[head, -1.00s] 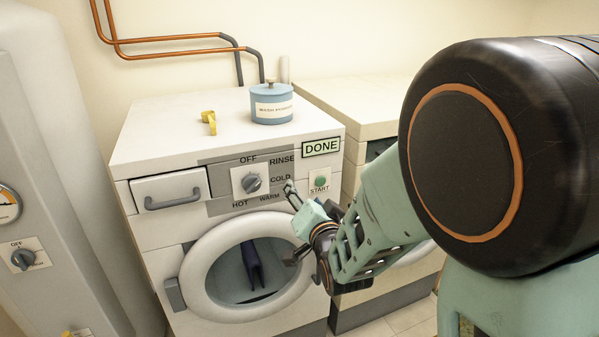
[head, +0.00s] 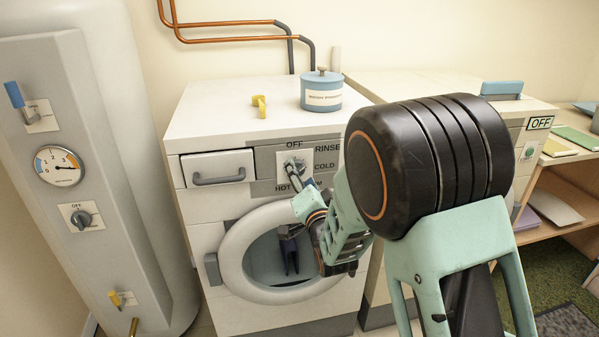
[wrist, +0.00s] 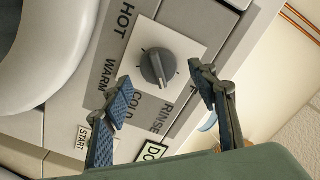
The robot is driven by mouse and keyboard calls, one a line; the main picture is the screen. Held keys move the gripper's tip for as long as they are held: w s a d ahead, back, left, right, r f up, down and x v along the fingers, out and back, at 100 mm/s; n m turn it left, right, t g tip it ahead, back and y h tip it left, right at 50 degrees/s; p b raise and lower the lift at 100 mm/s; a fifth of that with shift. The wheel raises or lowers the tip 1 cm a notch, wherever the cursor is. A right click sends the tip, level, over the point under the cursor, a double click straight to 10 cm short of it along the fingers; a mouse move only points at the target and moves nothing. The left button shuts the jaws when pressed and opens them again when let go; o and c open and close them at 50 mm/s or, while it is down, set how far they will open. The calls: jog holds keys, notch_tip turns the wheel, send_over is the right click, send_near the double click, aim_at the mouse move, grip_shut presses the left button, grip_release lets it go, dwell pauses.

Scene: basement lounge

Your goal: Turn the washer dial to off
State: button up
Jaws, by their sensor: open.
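The washer (head: 230,235) is a white front loader with a grey panel. Its dial (wrist: 158,67) is a grey knob on a white plate, ringed by HOT, WARM, COLD and RINSE in the wrist view. In the head view OFF is printed above it. The knob's ridge runs roughly towards COLD and RINSE, but I cannot tell which end points. My gripper (wrist: 160,82) is open, with one blue-padded finger on each side of the dial's line, apart from the knob in the picture. In the head view my gripper (head: 295,172) partly covers the dial.
A blue lidded pot (head: 321,92) and a yellow object (head: 259,106) sit on the washer top. A START label (wrist: 82,137) is near the left finger. A grey tank (head: 75,190) with gauge and knobs stands left. A second machine and shelf stand right.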

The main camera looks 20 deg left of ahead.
jog(key=shift+x, duration=1.05)
jog(key=shift+c, duration=0.7)
jog(key=c, duration=1)
